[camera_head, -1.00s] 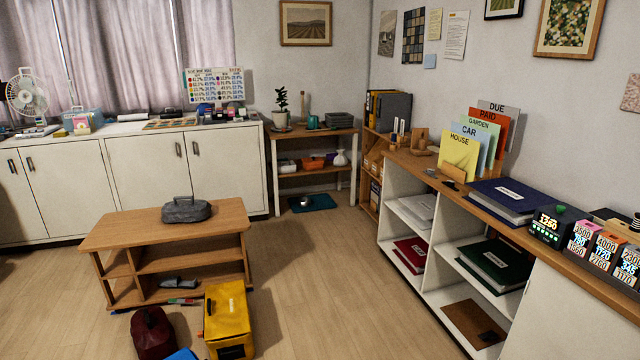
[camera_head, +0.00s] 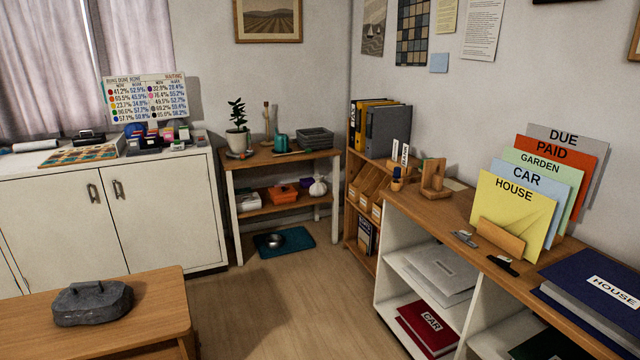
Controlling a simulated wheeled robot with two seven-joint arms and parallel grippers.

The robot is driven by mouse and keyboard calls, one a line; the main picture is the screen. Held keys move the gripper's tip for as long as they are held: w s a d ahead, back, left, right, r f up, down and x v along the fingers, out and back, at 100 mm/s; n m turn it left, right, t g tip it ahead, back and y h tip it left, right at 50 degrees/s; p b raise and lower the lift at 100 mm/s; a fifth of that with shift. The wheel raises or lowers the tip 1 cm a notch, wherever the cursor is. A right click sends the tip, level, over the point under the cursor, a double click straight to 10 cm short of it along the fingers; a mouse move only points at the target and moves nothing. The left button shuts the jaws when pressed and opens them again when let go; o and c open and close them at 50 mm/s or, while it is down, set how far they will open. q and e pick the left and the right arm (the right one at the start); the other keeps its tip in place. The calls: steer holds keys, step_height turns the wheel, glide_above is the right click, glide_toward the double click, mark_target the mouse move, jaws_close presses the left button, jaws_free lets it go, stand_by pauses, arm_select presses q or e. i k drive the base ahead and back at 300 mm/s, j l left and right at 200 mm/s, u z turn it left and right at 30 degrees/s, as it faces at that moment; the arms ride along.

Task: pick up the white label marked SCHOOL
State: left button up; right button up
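No label clearly reads SCHOOL in this view. Small white upright labels (camera_head: 404,154) stand in a holder at the far end of the right-hand wooden counter; one bears vertical dark lettering too small to read. A grey binder (camera_head: 432,279) on the upper shelf below the counter has a label I cannot read. A red binder (camera_head: 423,338) below it is labelled CAR, and a blue binder (camera_head: 585,312) on the counter is labelled HOUSE. Neither of my grippers is in view.
Coloured folders (camera_head: 512,212) marked HOUSE, CAR, GARDEN, PAID and DUE stand on the right counter, with dark clips (camera_head: 503,265) in front. A low wooden table (camera_head: 150,300) with a grey stone-like object (camera_head: 92,303) is at lower left. Floor (camera_head: 290,310) between is clear.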

mark_target(395, 147)
steer(key=i+j+z, duration=0.1)
steer(key=i+z, duration=0.2)
steer(key=i, duration=0.25)
steer(key=i+j+z, duration=0.3)
steer(key=i, duration=0.25)
steer(key=i+j+z, duration=0.3)
steer(key=i, duration=0.2)
steer(key=i+j+z, duration=0.45)
steer(key=i+j, duration=1)
